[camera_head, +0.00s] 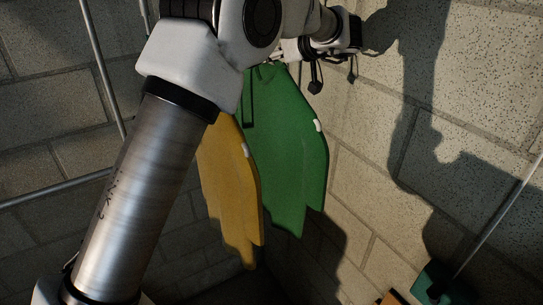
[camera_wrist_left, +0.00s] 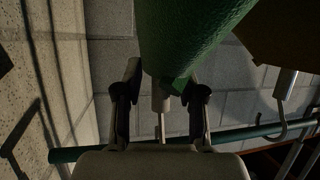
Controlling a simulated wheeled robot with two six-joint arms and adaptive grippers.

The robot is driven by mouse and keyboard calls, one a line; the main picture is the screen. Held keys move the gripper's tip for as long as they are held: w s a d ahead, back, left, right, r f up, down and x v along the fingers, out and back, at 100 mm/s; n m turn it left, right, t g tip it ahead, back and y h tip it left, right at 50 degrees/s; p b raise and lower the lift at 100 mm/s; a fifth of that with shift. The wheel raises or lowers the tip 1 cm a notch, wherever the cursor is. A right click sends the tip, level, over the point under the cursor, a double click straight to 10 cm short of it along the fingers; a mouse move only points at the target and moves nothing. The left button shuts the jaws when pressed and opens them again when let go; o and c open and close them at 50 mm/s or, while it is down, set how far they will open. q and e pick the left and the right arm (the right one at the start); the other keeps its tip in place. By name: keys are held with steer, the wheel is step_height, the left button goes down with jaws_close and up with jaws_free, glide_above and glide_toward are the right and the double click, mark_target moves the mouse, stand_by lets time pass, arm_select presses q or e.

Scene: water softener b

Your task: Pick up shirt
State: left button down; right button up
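A green shirt (camera_head: 285,150) hangs against the block wall in the head view. A yellow shirt (camera_head: 228,185) hangs beside it, partly behind my left arm. My left gripper (camera_head: 333,75) is at the upper right of the green shirt, with its two dark fingers apart. In the left wrist view the open fingers (camera_wrist_left: 162,98) stand on either side of a pale hanger neck below the green shirt (camera_wrist_left: 190,35), with gaps on both sides. The brown-yellow shirt (camera_wrist_left: 290,35) is at the right. My right gripper is not in view.
A green rail (camera_wrist_left: 235,133) crosses the left wrist view, with another hanger's hook (camera_wrist_left: 285,115) at the right. Block walls (camera_head: 480,90) close in behind the shirts. A green object with a thin rod (camera_head: 437,282) stands at the lower right.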

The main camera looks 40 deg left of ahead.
arm_select(q)
steer(key=shift+w+f, duration=0.15)
steer(key=shift+w, duration=0.25)
steer(key=shift+s+r+b, duration=0.2)
steer(key=shift+r+b, duration=0.4)
steer(key=shift+r, duration=0.65)
steer(key=shift+w+d+r, duration=0.1)
steer(key=shift+r, duration=0.5)
steer(key=shift+s+d+f+b, duration=0.1)
steer(key=shift+d+b, duration=0.2)
steer(key=shift+d, duration=0.15)
steer(key=shift+s+d+f+b, duration=0.1)
steer(key=shift+d+b, duration=0.2)
steer(key=shift+d, duration=0.15)
steer(key=s+d+b, duration=0.3)
steer(key=d+b, duration=0.1)
steer(key=d, duration=1.1)
steer(key=shift+d+r, duration=0.15)
steer(key=shift+d, duration=0.15)
steer(key=shift+s, duration=0.1)
